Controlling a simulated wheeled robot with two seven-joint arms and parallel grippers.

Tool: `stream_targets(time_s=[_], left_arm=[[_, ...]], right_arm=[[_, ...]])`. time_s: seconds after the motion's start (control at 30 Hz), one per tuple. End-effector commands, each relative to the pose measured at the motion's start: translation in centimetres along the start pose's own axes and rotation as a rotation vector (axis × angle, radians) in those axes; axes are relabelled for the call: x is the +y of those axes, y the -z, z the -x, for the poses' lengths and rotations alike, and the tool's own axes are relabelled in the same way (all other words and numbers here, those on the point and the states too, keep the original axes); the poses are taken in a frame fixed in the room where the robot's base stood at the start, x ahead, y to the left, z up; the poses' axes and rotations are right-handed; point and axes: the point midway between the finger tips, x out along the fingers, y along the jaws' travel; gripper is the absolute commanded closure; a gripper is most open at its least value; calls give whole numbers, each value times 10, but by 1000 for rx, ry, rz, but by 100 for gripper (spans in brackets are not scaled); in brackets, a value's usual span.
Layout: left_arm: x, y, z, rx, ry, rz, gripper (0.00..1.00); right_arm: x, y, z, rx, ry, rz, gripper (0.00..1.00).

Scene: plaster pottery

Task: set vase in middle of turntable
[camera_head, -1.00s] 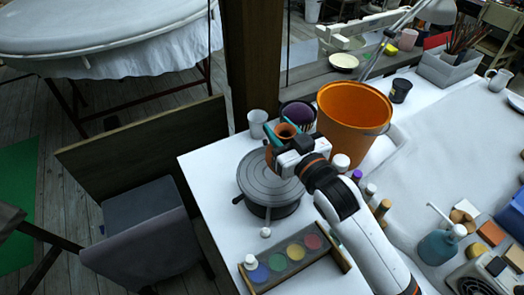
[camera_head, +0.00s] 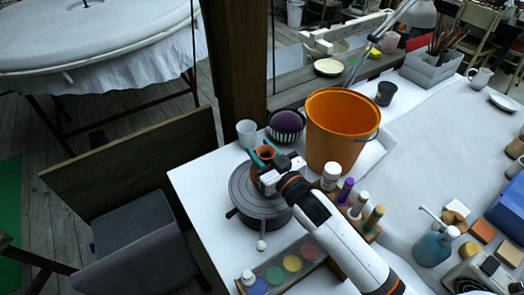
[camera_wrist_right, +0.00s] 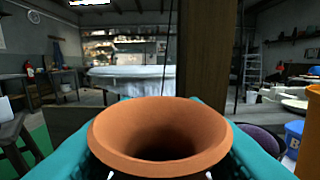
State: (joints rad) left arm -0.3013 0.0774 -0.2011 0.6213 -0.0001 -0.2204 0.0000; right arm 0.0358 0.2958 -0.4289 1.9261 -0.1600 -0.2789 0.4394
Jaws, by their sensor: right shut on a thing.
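The vase (camera_head: 266,153) is terracotta with a flared rim. My right gripper (camera_head: 264,157), with teal fingers, is shut on it. The vase is upright over the back part of the grey round turntable (camera_head: 243,199). Its base is hidden, so I cannot tell whether it touches the disc. In the right wrist view, the vase rim (camera_wrist_right: 160,133) fills the lower middle, with a teal finger on each side. My left gripper is not in view.
An orange bucket (camera_head: 335,135) stands close to the right of my gripper. A white cup (camera_head: 246,132) and a striped bowl (camera_head: 286,124) are behind. A paint tray (camera_head: 273,272) lies in front. Bottles (camera_head: 331,176) stand beside my arm.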

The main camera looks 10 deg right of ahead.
Motion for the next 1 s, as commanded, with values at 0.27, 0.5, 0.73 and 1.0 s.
stream_targets(time_s=[0.27,0.5,0.73,1.0], left_arm=[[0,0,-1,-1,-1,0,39],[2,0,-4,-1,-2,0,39],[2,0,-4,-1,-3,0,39],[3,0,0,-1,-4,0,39]], right_arm=[[0,0,0,-3,0,0,100],[0,8,0,-2,0,0,100],[0,8,0,0,0,0,40],[0,1,0,-2,0,1,40]])
